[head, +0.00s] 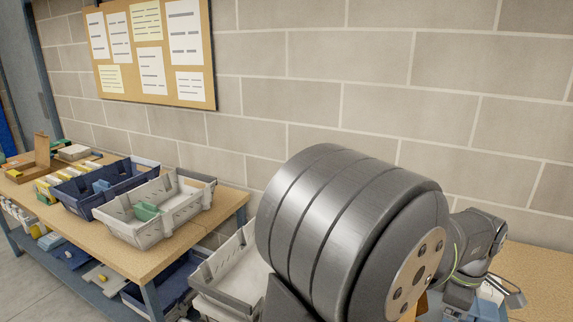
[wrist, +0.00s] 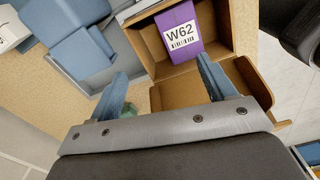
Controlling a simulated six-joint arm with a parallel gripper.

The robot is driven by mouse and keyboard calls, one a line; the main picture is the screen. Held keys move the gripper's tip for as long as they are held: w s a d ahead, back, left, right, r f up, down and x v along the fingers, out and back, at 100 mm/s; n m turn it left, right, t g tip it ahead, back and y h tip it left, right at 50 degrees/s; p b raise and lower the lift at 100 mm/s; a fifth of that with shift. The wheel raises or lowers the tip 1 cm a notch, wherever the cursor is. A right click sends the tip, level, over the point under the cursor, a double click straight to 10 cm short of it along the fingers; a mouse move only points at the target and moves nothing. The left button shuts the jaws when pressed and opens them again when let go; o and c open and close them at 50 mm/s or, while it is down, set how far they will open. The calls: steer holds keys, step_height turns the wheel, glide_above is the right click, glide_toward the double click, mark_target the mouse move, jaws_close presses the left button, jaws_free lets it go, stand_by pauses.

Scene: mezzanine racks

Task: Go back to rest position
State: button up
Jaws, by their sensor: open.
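In the wrist view my gripper (wrist: 162,64) has its two blue-padded fingers spread wide, with nothing held between them. Beyond the fingertips is an open cardboard box (wrist: 240,25) holding a purple box (wrist: 182,32) with a white label reading W62. In the head view my gripper shows only partly at the right edge, beyond my large grey arm, which hides much of the work surface there.
In the wrist view blue items and a grey bin lie upper left. The head view shows a wooden bench (head: 175,250) with a white bin (head: 160,215) and a navy bin (head: 75,192). A block wall with a notice board (head: 105,85) stands behind.

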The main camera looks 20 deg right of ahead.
steer(key=s+d+r+m, duration=0.1)
steer(key=s+d+m, duration=0.1)
steer(key=d+m, duration=1.2)
steer(key=s+d+f+m, duration=0.2)
steer(key=s+d, duration=0.3)
steer(key=s, duration=0.2)
steer(key=shift+s+d, duration=0.3)
steer(key=shift+d, duration=0.05)
steer(key=shift+f, duration=0.1)
